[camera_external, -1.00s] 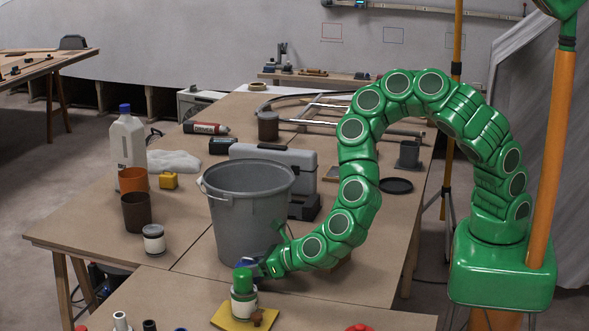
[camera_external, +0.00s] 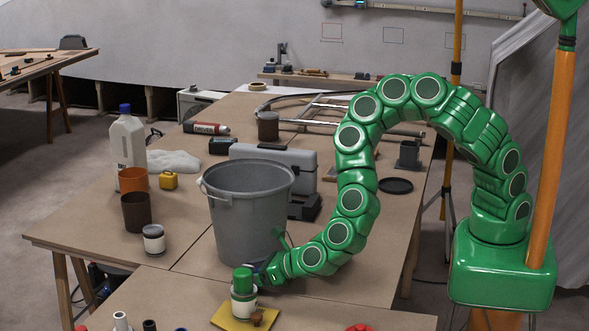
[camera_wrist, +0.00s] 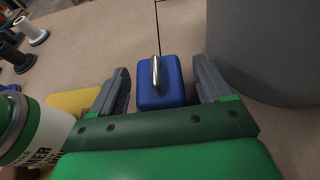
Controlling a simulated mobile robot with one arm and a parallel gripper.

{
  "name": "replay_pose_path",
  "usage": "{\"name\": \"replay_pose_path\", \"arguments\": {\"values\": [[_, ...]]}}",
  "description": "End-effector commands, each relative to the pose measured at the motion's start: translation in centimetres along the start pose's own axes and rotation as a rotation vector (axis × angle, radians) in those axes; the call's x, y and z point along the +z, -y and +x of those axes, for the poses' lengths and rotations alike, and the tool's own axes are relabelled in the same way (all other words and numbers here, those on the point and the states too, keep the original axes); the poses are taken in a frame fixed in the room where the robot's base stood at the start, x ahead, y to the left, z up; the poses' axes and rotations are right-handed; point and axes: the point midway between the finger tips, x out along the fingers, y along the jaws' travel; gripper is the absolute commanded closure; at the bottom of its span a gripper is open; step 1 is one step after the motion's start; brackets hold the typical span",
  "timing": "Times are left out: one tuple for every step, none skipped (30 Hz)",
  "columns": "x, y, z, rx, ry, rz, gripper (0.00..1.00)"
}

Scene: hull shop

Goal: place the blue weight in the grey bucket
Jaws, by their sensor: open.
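The blue weight (camera_wrist: 172,85) is a blue block with a metal handle on top. In the wrist view it stands on the table between the two fingers of my gripper (camera_wrist: 160,92), which are apart, with a gap on each side of it. In the external view the weight is hidden, or nearly so, behind my gripper (camera_external: 262,272) and the green-topped can. The grey bucket (camera_external: 250,215) stands upright on the table just behind my gripper; its side (camera_wrist: 270,45) fills the upper right of the wrist view.
A green-and-white can (camera_external: 243,293) on a yellow pad (camera_external: 226,317) stands close beside my gripper, at its left in the wrist view (camera_wrist: 28,128). A grey case (camera_external: 300,162) lies behind the bucket. Orange (camera_external: 134,180) and brown pots (camera_external: 136,211) stand left of it.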

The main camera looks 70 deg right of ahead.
Motion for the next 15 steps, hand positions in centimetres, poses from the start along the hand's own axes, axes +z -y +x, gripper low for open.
{"name": "replay_pose_path", "arguments": {"values": [[0.0,0.0,0.0,0.000,0.000,0.000,0.21],[0.0,0.0,0.0,0.000,0.000,0.000,0.21],[0.0,0.0,0.0,0.000,0.000,0.000,0.21],[0.1,0.0,0.0,0.000,0.000,0.000,0.21],[0.1,0.0,-0.1,0.000,0.000,0.000,0.21],[0.3,0.0,-0.1,-0.001,0.000,0.000,0.21],[0.2,0.1,-0.3,-0.001,-0.002,0.001,0.21],[0.1,0.1,-0.6,-0.001,-0.002,0.001,0.21],[0.1,0.1,-0.9,0.000,-0.003,0.001,0.21],[0.1,0.0,-1.2,0.001,-0.004,0.001,0.21],[0.1,0.0,-1.5,0.001,-0.004,0.002,0.21],[0.1,0.0,-1.9,0.001,-0.004,0.002,0.21],[0.1,0.1,-2.2,0.000,-0.005,0.002,0.21],[0.1,0.0,-2.5,0.000,-0.004,0.002,0.21],[0.1,0.1,-2.9,-0.001,-0.004,0.002,0.21]]}}
